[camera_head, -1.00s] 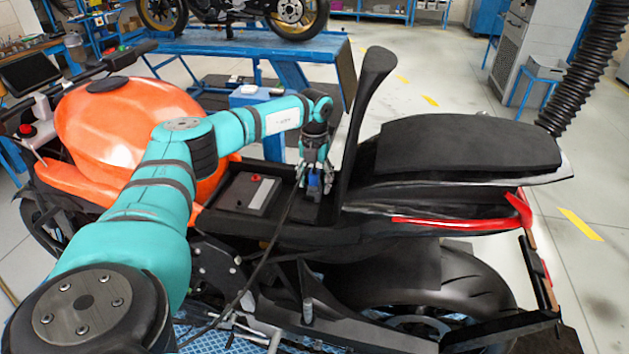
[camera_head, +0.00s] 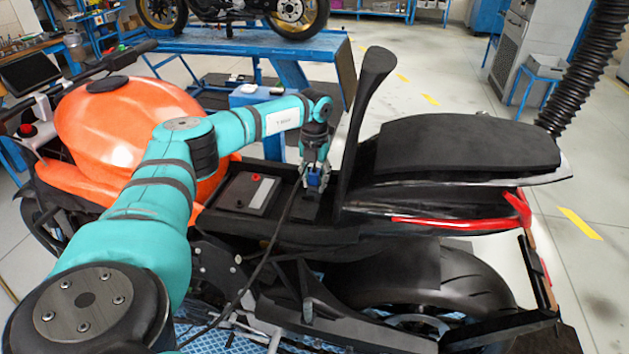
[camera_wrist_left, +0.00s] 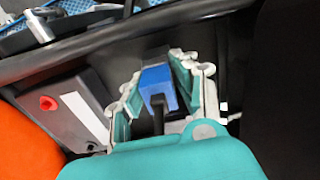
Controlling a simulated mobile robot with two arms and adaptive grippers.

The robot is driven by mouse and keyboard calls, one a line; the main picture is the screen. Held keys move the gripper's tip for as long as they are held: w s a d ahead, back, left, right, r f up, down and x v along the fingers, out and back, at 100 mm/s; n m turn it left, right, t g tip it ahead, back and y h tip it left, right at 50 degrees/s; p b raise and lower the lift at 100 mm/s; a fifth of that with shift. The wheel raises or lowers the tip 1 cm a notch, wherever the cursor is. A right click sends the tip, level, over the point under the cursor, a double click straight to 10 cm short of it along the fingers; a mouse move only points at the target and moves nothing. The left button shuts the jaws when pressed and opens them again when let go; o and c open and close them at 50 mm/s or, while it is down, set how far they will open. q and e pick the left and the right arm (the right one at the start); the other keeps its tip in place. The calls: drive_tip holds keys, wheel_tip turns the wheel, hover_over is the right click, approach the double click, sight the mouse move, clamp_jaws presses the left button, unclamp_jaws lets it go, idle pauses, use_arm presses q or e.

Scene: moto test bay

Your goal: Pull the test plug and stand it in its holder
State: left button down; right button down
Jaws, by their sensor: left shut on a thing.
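The blue test plug (camera_head: 314,178) is between the fingers of my left gripper (camera_head: 315,172), over the open bay under the raised seat of the motorcycle. In the left wrist view the blue plug (camera_wrist_left: 158,84) sits between the two teal-padded fingers of the left gripper (camera_wrist_left: 160,80). A black cable (camera_head: 268,248) runs from the plug down over the motorcycle's side. The plug appears just above the dark surface of the bay; the exact gap cannot be told. I cannot make out a holder for certain. My right gripper is not in view.
A grey battery (camera_head: 246,193) with a red terminal lies left of the plug. The upright black panel (camera_head: 362,120) stands close on the right, and the orange tank (camera_head: 130,125) is at left. Behind stands a blue box (camera_head: 252,95) with a white item on top.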

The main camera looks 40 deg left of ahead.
sight(315, 171)
use_arm(q)
drive_tip(key=shift+r, duration=0.15)
drive_tip(key=shift+r+p, duration=2.75)
drive_tip(key=shift+r, duration=0.15)
drive_tip(key=shift+r, duration=0.1)
drive_tip(key=shift+r+p, duration=2.1)
drive_tip(key=shift+r, duration=0.3)
